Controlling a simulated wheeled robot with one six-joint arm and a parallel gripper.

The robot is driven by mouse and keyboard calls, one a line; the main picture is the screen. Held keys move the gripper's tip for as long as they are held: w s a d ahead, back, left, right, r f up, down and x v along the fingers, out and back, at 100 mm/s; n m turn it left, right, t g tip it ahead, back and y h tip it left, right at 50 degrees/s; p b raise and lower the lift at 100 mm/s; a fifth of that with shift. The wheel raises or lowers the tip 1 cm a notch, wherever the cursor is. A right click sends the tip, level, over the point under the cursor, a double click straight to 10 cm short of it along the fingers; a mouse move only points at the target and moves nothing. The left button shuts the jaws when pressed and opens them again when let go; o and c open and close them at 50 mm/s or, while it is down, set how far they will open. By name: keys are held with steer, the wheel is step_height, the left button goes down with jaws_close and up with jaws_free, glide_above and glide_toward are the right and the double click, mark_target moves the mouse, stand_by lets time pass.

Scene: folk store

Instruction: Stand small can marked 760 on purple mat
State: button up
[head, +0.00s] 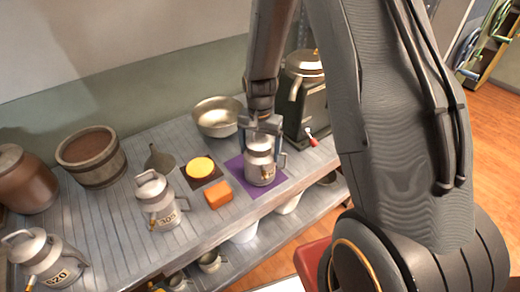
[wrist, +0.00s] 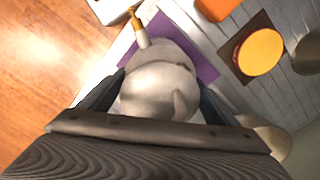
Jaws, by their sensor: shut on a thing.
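A small grey metal can (head: 260,166) with a lid stands upright at the purple mat (head: 240,166). A label shows low on its front, but I cannot read it clearly. My gripper (head: 262,150) is shut on the can from above, one finger on each side. In the wrist view, the can (wrist: 155,88) fills the space between the fingers of my gripper (wrist: 155,98), and the purple mat (wrist: 203,68) shows beyond it. I cannot tell whether the can's base touches the mat; the mat's middle is hidden by the can.
Two similar cans, one marked 305 (head: 156,198) and one 520 (head: 42,257), stand further left. A bowl (head: 217,116) and dark machine (head: 302,100) stand behind.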

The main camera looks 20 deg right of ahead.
steer(key=shift+f, duration=0.25)
steer(key=o, duration=2)
step_height(320, 180, up, 11)
steer(key=b, duration=0.3)
steer(key=shift+r, duration=0.55)
steer(key=s+n, duration=0.2)
steer(key=s, duration=0.3)
steer(key=s+r+n+t, duration=0.1)
steer(key=s+n, duration=0.2)
steer(key=s, duration=0.2)
steer(key=s+n, duration=0.2)
steer(key=s, duration=0.4)
steer(key=shift+a+r+n, duration=0.15)
steer(key=shift+a+n, duration=0.15)
steer(key=shift+w, duration=0.1)
